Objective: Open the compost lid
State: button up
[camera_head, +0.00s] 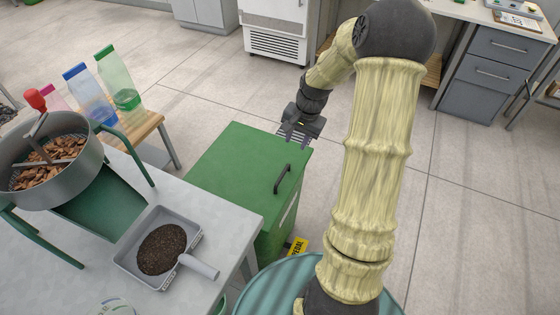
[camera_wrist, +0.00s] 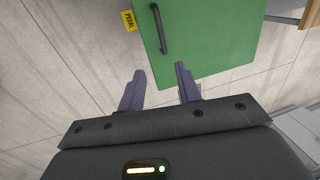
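The compost bin is a green box with a flat green lid (camera_head: 235,168), which lies shut in the head view. A dark bar handle (camera_head: 282,179) stands on the lid near its right edge. In the wrist view the lid (camera_wrist: 215,35) fills the upper middle and the handle (camera_wrist: 159,30) shows near its left edge. My gripper (camera_head: 295,134) is open and empty, beyond the lid's far right corner. In the wrist view its two fingers (camera_wrist: 161,82) are spread apart, with the handle ahead of them. The gripper appears apart from the handle.
A yellow pedal label (camera_head: 297,246) is low beside the bin. A grey table (camera_head: 70,262) at left bears a scoop tray of soil (camera_head: 160,250) and a pan of bark (camera_head: 45,165). A wooden bench (camera_head: 150,127) holds bags. Floor right of my arm is clear.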

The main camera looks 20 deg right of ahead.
jog(key=shift+w, duration=0.35)
jog(key=shift+s, duration=0.15)
jog(key=b, duration=0.2)
send_near(284, 172)
jog(key=f, duration=0.4)
jog(key=w+f, duration=0.1)
jog(key=f, duration=0.2)
jog(key=shift+a, duration=0.4)
jog(key=shift+a+f, duration=0.15)
jog(key=shift+f, duration=0.3)
grip_shut()
